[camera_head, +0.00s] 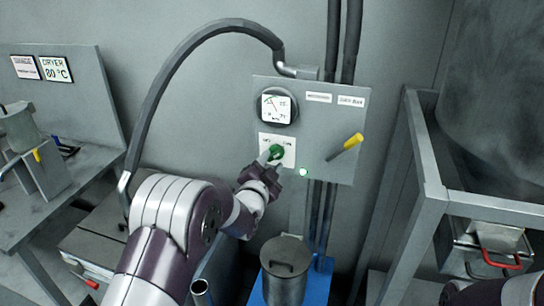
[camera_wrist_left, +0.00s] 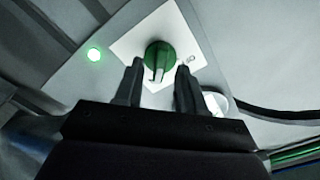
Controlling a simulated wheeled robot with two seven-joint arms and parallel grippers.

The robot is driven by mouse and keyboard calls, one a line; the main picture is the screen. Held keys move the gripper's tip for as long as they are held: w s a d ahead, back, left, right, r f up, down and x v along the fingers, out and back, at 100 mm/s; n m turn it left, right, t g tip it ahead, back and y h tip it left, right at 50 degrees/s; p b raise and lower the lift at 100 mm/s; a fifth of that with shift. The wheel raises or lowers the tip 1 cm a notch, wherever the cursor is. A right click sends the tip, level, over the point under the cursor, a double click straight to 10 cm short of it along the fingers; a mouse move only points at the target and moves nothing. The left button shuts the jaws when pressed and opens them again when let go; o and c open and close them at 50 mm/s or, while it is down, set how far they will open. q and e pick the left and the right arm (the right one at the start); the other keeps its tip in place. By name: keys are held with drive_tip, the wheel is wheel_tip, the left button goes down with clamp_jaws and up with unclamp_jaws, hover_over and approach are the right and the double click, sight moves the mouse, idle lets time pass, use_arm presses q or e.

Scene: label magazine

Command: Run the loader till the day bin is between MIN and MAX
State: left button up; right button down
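A grey control panel (camera_head: 325,115) on the wall carries a green rotary knob (camera_head: 277,152) on a white plate. A lit green lamp (camera_head: 303,172) is beside the knob. My left gripper (camera_head: 270,163) is at the knob. In the left wrist view my left gripper (camera_wrist_left: 158,85) has its fingers apart, one on each side of the green knob (camera_wrist_left: 158,56), with clear gaps. The knob's ridge points toward the gripper there. No MIN or MAX marks are readable, and I cannot tell which vessel is the day bin. My right gripper's fingers do not show.
A round gauge (camera_head: 277,107) and a yellow-handled lever (camera_head: 347,147) are on the panel. A lidded grey canister (camera_head: 285,270) stands below. A large grey vessel (camera_head: 500,75) is at right, above a red handle (camera_head: 502,260). A metal bench (camera_head: 55,205) is at left.

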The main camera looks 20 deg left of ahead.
use_arm(q)
drive_tip(key=shift+w, duration=0.95)
clamp_jaws()
drive_tip(key=n+b, duration=0.3)
drive_tip(key=shift+f, duration=0.2)
drive_tip(key=n+b, duration=0.4)
drive_tip(key=n, duration=0.1)
drive_tip(key=n+b, duration=0.3)
drive_tip(key=n, duration=0.2)
drive_tip(key=shift+n+b, duration=0.3)
drive_tip(key=shift+n, duration=0.1)
drive_tip(key=shift+r+n+b, duration=0.15)
drive_tip(key=shift+n+b, duration=0.7)
drive_tip(key=shift+n, duration=1.15)
